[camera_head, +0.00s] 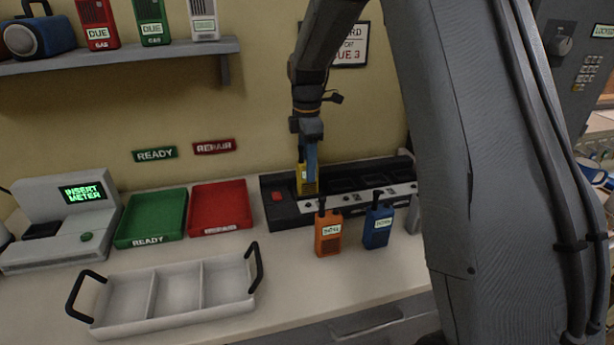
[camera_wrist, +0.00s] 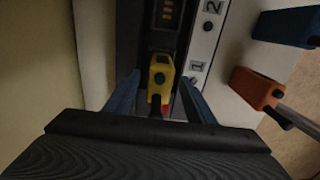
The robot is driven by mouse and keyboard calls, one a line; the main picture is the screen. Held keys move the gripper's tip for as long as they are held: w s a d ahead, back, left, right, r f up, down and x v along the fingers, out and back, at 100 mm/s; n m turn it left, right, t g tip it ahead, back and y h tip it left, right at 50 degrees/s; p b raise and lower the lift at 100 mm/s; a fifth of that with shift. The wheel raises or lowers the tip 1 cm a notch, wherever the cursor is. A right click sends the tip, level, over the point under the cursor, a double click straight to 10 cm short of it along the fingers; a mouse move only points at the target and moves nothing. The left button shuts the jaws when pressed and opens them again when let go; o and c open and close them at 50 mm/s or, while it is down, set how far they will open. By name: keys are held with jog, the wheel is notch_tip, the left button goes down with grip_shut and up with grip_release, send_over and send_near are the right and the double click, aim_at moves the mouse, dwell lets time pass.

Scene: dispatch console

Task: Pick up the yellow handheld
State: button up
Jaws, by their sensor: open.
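The yellow handheld (camera_head: 308,184) stands upright in the left part of a dark charging dock (camera_head: 285,213) on the counter. It is partly hidden behind my gripper (camera_head: 311,160) in the head view. In the wrist view the yellow handheld (camera_wrist: 161,78) lies between the two blue fingers of my gripper (camera_wrist: 160,95), next to the dock's label 1. The fingers are apart, with a gap on each side of the handheld. My gripper is open and points down over it.
An orange handheld (camera_head: 328,232) and a blue handheld (camera_head: 377,226) stand in front of the dock. A red tray (camera_head: 246,199), a green tray (camera_head: 183,214) and a meter console (camera_head: 62,222) sit to the left. A grey three-part carrier (camera_head: 175,322) is at the front. A shelf (camera_head: 130,55) hangs above.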

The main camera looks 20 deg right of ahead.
aim_at(303, 187)
jog(key=shift+f, duration=1.25)
grip_shut()
jog(key=shift+r, duration=0.1)
